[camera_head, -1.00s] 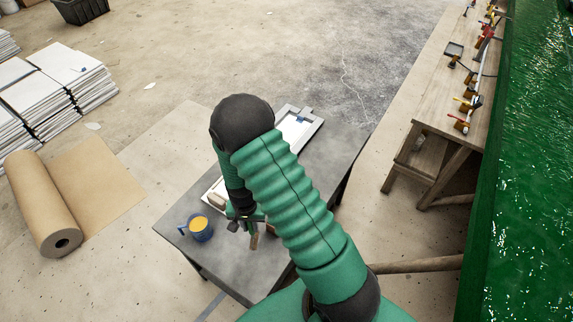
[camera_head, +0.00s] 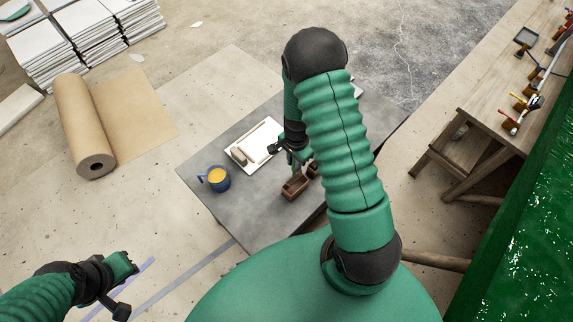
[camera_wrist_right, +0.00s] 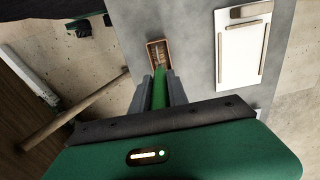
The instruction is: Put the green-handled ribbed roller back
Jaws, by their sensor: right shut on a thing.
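My right gripper (camera_head: 300,160) is over the grey table (camera_head: 232,228), near a small brown wooden box (camera_head: 295,187). In the right wrist view its two fingers (camera_wrist_right: 159,92) are shut on a green handle (camera_wrist_right: 159,86), which I take for the roller's. The handle points at the wooden box (camera_wrist_right: 155,46). Something ribbed shows at the box; I cannot tell whether it is the roller's head or whether it is inside or above. My left gripper (camera_head: 122,287) is low at the left, away from the table; its jaw opening is unclear.
A blue mug (camera_head: 215,179) with yellow contents stands at the table's left. A white board (camera_head: 243,153) with wooden pieces lies behind it. A brown paper roll (camera_head: 78,125) and white stacks (camera_head: 70,55) are on the floor. A wooden bench (camera_head: 480,115) with tools stands right.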

